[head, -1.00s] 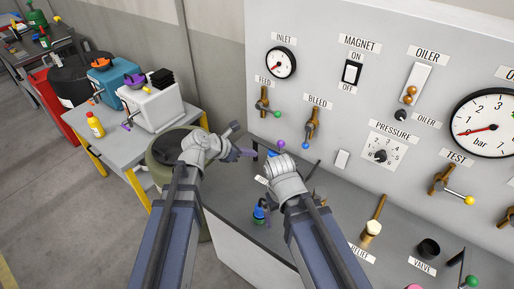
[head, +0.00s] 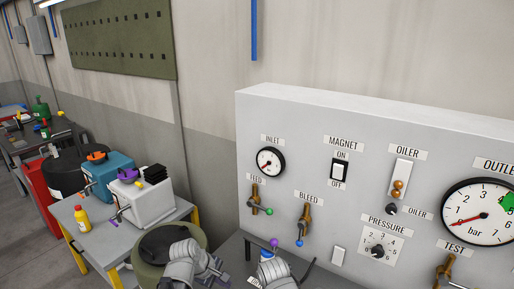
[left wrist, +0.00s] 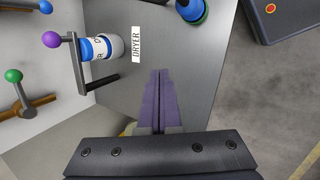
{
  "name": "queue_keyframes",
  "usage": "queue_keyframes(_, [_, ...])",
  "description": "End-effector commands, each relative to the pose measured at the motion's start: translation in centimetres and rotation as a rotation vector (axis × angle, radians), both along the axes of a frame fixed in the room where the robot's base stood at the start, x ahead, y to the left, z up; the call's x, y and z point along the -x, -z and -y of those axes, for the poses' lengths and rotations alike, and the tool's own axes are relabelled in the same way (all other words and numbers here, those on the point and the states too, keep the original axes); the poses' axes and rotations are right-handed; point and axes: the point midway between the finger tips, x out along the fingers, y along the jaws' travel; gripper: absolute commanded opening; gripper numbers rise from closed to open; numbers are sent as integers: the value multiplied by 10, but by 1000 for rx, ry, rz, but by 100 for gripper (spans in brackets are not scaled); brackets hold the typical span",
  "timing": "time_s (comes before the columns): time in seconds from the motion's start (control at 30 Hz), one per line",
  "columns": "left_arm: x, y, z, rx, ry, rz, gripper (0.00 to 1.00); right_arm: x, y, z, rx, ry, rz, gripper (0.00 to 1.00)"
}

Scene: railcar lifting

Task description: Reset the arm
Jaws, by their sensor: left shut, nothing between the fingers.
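My right arm's wrist (head: 279,271) is at the bottom of the head view. Its fingers do not show clearly enough to judge.
The panel (head: 330,106) carries the inlet gauge (head: 270,161), magnet switch (head: 339,171), feed valve (head: 255,197) and bleed valve (head: 304,222). The green drum (head: 143,265) stands beside the side table (head: 96,238), which holds a white box (head: 148,204) and a yellow bottle (head: 82,219).

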Motion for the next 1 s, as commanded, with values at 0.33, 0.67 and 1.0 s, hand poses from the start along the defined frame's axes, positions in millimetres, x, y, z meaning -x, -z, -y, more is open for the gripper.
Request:
queue_keyframes(0.33, [46,21,-49,-412,734,37,0,0,0,0,0,0,0,100])
queue_keyframes(0.67, [78,44,-39,-548,1164,-10,0,0,20,0,0,0,0,100])
queue_keyframes(1.0, [116,75,27,-582,1380,-56,0,0,52,0,1,-2,0,100])
